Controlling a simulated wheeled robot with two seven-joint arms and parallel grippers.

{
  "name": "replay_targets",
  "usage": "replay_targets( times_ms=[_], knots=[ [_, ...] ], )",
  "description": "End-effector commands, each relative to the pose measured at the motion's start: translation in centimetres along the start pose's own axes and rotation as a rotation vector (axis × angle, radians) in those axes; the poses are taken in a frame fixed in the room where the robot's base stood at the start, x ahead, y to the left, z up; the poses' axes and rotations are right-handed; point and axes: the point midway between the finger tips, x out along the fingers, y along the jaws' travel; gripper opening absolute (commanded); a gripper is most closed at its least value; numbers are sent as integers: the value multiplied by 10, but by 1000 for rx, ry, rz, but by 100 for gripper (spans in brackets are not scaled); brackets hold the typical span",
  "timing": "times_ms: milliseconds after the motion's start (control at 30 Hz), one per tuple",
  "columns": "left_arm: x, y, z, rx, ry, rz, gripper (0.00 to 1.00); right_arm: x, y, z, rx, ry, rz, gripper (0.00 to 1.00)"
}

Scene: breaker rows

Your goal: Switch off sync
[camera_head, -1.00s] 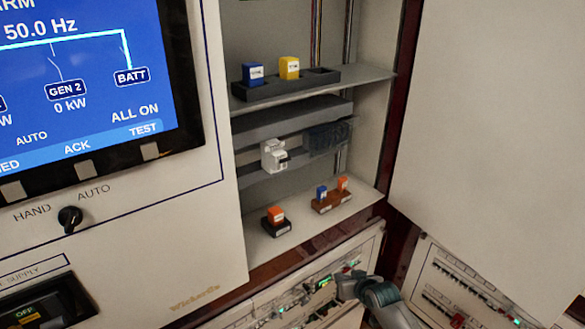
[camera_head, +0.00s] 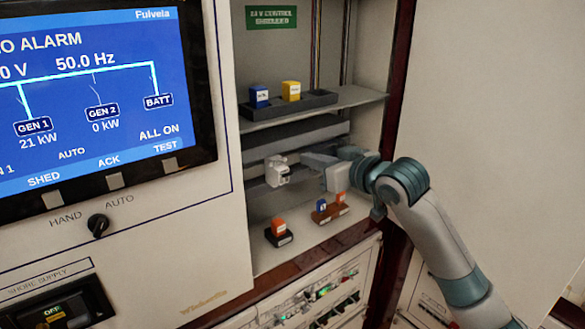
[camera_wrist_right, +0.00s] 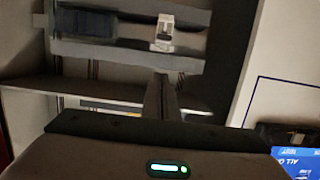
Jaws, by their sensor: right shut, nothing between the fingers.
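A small white switch module (camera_head: 277,170) sits on the grey rail in the open cabinet bay; its label is too small to read. It also shows in the right wrist view (camera_wrist_right: 165,33), where the scene is upside down. My right gripper (camera_head: 306,159) is shut and empty, reaching in from the right with its tips just right of the module. A small gap seems to remain, though contact is hard to judge. In the wrist view its dark fingers (camera_wrist_right: 160,80) point towards the module. My left gripper is not in view.
An upper shelf holds a dark tray (camera_head: 318,100) with blue and yellow blocks. Below, an orange block (camera_head: 278,227) and a brown holder (camera_head: 325,213) stand on the lower shelf. A HAND/AUTO knob (camera_head: 98,225) and screen (camera_head: 85,90) are left. A white door (camera_head: 490,110) borders the right.

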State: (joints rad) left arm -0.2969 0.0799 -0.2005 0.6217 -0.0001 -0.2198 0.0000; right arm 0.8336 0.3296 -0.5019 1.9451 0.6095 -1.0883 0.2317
Motion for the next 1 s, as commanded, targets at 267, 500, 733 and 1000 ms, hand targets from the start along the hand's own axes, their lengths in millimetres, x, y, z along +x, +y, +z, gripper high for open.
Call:
replay_targets(
  times_ms=[267,500,733,1000],
  knots=[
    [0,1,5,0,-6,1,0,0,0,0,-1,0,0,0],
    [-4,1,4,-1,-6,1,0,6,0,-1,1,-1,1,0],
    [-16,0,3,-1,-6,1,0,29,0,-2,2,-3,0,0],
    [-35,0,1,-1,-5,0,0,72,0,-3,1,-2,0,0]
  ],
)
